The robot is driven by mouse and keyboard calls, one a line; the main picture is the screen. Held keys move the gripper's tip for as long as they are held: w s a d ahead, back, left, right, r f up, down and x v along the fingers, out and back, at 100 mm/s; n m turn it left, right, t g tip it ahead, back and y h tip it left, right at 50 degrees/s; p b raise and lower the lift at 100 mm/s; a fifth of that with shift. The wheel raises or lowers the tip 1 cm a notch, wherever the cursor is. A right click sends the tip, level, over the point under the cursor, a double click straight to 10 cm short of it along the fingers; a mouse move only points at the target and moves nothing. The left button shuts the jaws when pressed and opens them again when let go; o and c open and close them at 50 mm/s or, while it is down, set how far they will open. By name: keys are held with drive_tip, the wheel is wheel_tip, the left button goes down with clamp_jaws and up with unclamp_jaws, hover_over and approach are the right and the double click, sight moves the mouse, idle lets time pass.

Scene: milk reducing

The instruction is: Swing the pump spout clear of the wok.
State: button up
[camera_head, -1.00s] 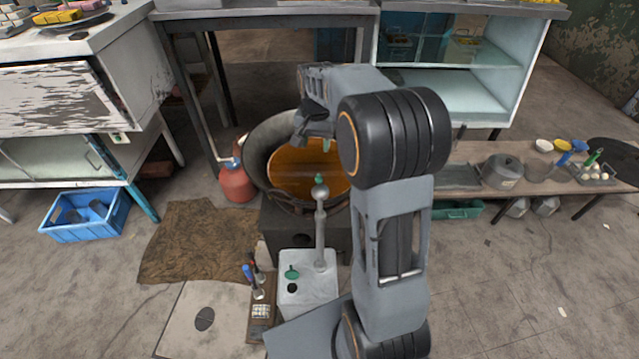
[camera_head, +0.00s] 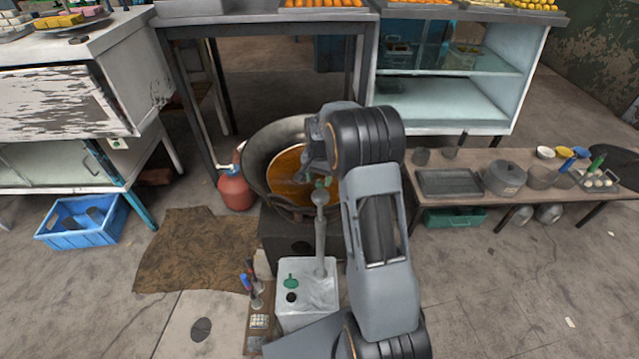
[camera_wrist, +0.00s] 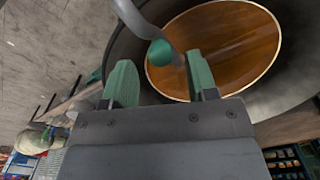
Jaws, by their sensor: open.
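The wok (camera_head: 262,160) sits on a dark stove block and holds orange-brown liquid (camera_head: 285,178); it also shows in the wrist view (camera_wrist: 285,98). The pump (camera_head: 320,235) is a grey post rising from a white box (camera_head: 305,292), with a green-tipped top (camera_head: 320,184) by the wok's near rim. In the wrist view the grey spout (camera_wrist: 135,18) ends in a green ball (camera_wrist: 160,52), seen over the wok's edge. My gripper (camera_wrist: 160,82) is open, its two green fingers apart with the ball just beyond and between their tips. Nothing is held.
A red gas cylinder (camera_head: 236,190) stands left of the wok. A low bench (camera_head: 450,210) with a tray and pots (camera_head: 504,176) is at the right. A tall table frame (camera_head: 170,90) stands behind. A brown mat (camera_head: 190,250) lies on the floor at left.

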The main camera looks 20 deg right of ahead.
drive_tip(key=shift+f, duration=1.2)
drive_tip(key=shift+c, duration=0.5)
clamp_jaws()
